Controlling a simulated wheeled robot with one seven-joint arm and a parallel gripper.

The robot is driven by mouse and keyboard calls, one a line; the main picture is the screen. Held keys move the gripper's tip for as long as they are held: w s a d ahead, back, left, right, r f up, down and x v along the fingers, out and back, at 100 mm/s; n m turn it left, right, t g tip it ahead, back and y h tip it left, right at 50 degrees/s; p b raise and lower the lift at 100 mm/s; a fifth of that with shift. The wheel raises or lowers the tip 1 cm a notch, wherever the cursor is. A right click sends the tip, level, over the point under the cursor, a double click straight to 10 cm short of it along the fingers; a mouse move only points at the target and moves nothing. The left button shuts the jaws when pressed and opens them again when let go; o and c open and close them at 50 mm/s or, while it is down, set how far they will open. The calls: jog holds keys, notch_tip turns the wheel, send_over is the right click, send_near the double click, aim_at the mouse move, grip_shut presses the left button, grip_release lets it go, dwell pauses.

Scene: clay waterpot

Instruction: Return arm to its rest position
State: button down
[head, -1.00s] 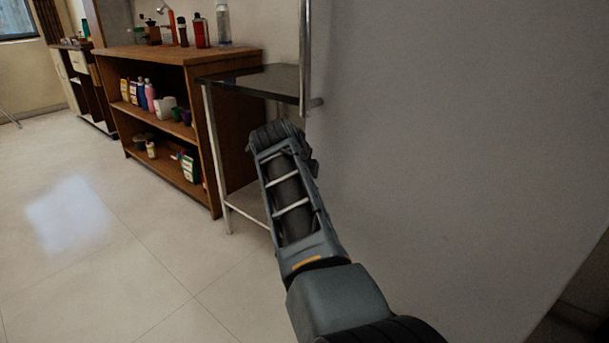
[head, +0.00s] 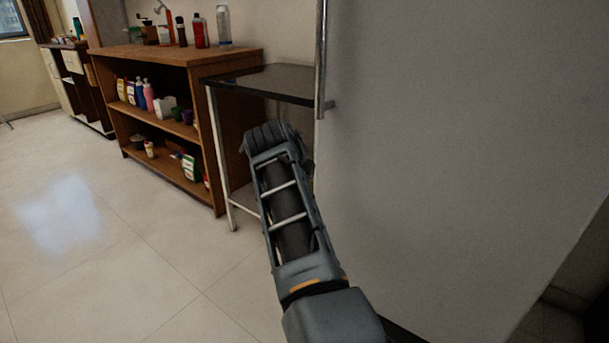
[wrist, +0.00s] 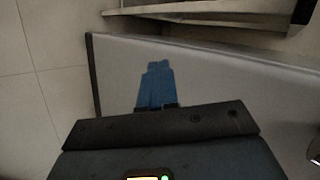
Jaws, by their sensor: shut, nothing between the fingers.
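My arm reaches up from the bottom of the head view, in front of the grey door panel (head: 450,150). Its far end is near the small table with a dark top (head: 265,82); the fingers cannot be made out there. In the wrist view my gripper (wrist: 155,68) shows as blue fingers close together, shut and empty. Beyond the fingers lies a pale panel (wrist: 220,75) with a dark edge. No waterpot is in view.
The tiled floor (head: 90,240) at left is clear.

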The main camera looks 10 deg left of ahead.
jog(key=s+a+r+p, duration=0.2)
jog(key=s+r, duration=0.2)
jog(key=s+d+f+n+t, duration=0.1)
jog(key=s+d+f+n, duration=0.35)
jog(key=d+f, duration=0.5)
jog(key=s+d+f+n+t, duration=0.1)
jog(key=s+d+f+n, duration=0.2)
jog(key=s+d+f, duration=0.6)
jog(key=s+d+f+n+y, duration=0.1)
jog(key=s+d+f+n, duration=0.1)
jog(key=s+d, duration=0.35)
jog(key=s+d+f+n+t, duration=0.1)
jog(key=s+d+f+n, duration=0.15)
jog(key=s, duration=0.65)
jog(key=s+d+f+n+y, duration=0.1)
jog(key=s+d+f+n, duration=0.1)
jog(key=s+d, duration=0.35)
jog(key=s+d+r+n+t, duration=0.1)
jog(key=s+r+n, duration=0.2)
jog(key=s+r, duration=0.75)
jog(key=s+r+n+t, duration=0.2)
jog(key=s+r, duration=0.6)
jog(key=s, duration=0.6)
notch_tip(320, 180, up, 22)
jog(key=p, duration=2.2)
jog(key=shift+s+r+h, duration=0.2)
jog(key=shift+r+h, duration=0.05)
jog(key=shift+h, duration=0.15)
jog(key=shift+d, duration=0.1)
